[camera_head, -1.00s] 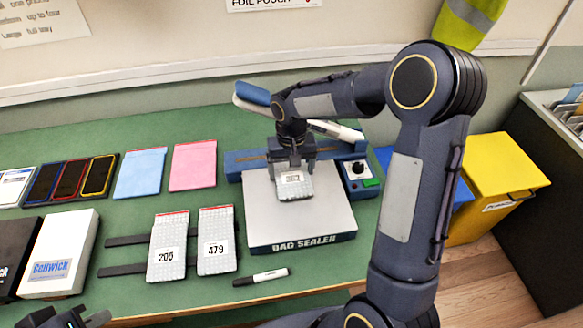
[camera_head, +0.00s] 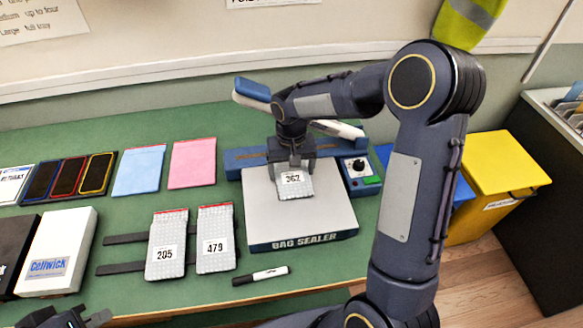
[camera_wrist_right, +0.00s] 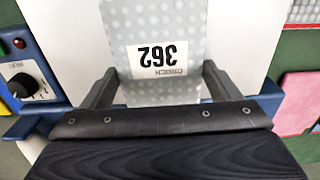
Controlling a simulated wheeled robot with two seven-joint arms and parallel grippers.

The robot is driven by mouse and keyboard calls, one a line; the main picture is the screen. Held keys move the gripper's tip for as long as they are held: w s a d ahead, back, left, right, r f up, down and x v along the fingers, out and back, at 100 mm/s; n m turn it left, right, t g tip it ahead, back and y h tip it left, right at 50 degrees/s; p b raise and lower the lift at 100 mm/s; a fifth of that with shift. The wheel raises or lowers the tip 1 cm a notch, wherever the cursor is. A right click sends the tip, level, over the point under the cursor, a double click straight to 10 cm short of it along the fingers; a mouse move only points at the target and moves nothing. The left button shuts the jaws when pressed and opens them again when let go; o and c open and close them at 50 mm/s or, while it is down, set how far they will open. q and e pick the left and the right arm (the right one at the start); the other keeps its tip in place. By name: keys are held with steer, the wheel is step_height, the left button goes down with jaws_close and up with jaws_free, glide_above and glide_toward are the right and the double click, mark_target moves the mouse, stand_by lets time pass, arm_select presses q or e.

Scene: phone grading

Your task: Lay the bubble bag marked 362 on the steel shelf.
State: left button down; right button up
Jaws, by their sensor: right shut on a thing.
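The bubble bag marked 362 (camera_head: 294,184) is over the back part of the bag sealer's pale plate in the head view. In the right wrist view the bag (camera_wrist_right: 120,20) lies between my gripper's two fingers, its label upside down. My right gripper (camera_head: 291,164) is shut on the bag; it also shows in the right wrist view (camera_wrist_right: 160,88). I cannot tell whether the bag touches the plate. My left gripper (camera_head: 75,319) is only partly in view at the bottom left edge, and its jaws are unclear. No steel shelf can be made out.
The bag sealer (camera_head: 300,222) has a knob box (camera_head: 360,172) at its right. Bubble bags marked 205 (camera_head: 166,256) and 479 (camera_head: 214,247) lie left of it on dark strips. A marker (camera_head: 260,276) lies in front. Blue (camera_head: 139,171) and pink (camera_head: 193,164) pouches lie behind.

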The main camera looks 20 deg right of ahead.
steer(key=o, duration=1)
